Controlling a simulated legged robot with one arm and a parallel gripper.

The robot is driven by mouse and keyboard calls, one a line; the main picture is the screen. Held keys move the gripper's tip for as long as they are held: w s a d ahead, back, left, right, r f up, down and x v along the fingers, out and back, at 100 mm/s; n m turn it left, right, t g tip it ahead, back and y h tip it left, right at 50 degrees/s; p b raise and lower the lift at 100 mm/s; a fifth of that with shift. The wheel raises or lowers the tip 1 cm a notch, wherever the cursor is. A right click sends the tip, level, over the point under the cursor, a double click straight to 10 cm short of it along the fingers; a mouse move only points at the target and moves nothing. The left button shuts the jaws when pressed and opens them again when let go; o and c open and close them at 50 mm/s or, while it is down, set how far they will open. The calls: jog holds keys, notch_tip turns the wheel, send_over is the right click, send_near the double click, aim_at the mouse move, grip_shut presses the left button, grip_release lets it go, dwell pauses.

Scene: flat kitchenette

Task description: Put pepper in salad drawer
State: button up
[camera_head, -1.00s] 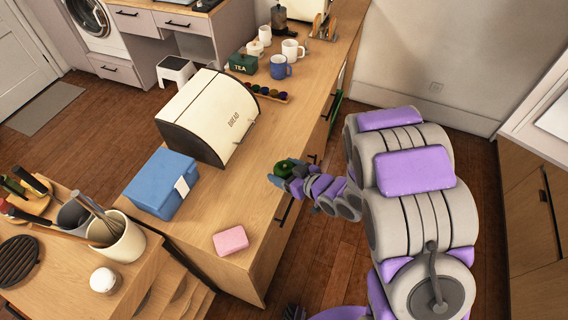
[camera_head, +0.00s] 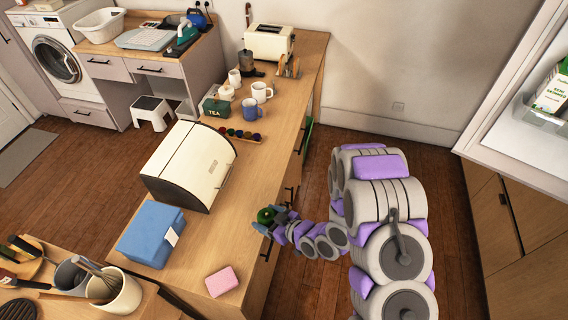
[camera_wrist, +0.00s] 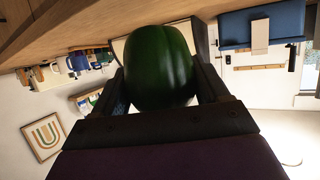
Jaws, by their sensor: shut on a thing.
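A dark green pepper (camera_head: 265,216) is held in my gripper (camera_head: 268,222) at the front edge of the wooden counter (camera_head: 250,175). In the wrist view the pepper (camera_wrist: 160,66) fills the space between the two dark fingers of my gripper (camera_wrist: 160,80), which are shut on it. The counter front has drawers with dark handles, partly hidden by my arm. I cannot tell which of them is the salad drawer. An open fridge-like compartment (camera_head: 525,140) shows at the right, with a carton in a bin; whether it holds a salad drawer is not visible.
A cream bread box (camera_head: 190,165), a blue box (camera_head: 148,235) and a pink sponge (camera_head: 222,282) stand on the counter near my gripper. Mugs, a tea tin (camera_head: 215,105) and a toaster (camera_head: 268,40) are further back. Wooden floor (camera_head: 310,270) is free beside the counter.

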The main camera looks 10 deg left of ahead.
jog(key=w+d+t+b, duration=0.1)
jog(key=w, duration=0.1)
jog(key=w+d+m+t+h, duration=0.1)
jog(key=w+d, duration=0.1)
jog(key=w, duration=0.1)
jog(key=w+d+m+b, duration=0.1)
jog(key=w, duration=0.1)
jog(key=shift+w+d+r+t+h+b, duration=0.25)
jog(key=shift+d+r+t+h+b, duration=0.05)
jog(key=shift+d+r+t+b, duration=0.1)
jog(key=w+d+r+m+t+h+b, duration=0.1)
jog(key=w+d+r+m+h+b, duration=0.1)
jog(key=d, duration=0.5)
jog(key=w+d+r+m+t+h+b, duration=0.2)
jog(key=w+d+r+m+h+b, duration=0.1)
jog(key=d, duration=0.5)
jog(key=w+d+r+m+t+h+b, duration=0.1)
jog(key=w+d+r+m+h+b, duration=0.2)
jog(key=w+d+r+m+h, duration=0.2)
jog(key=shift+w+d+m+t, duration=0.15)
jog(key=shift+w+d, duration=0.2)
jog(key=shift+d, duration=0.5)
jog(key=shift+w+d+m+t, duration=0.15)
jog(key=shift+w+d, duration=0.15)
jog(key=shift+d, duration=0.55)
jog(key=shift+w, duration=0.1)
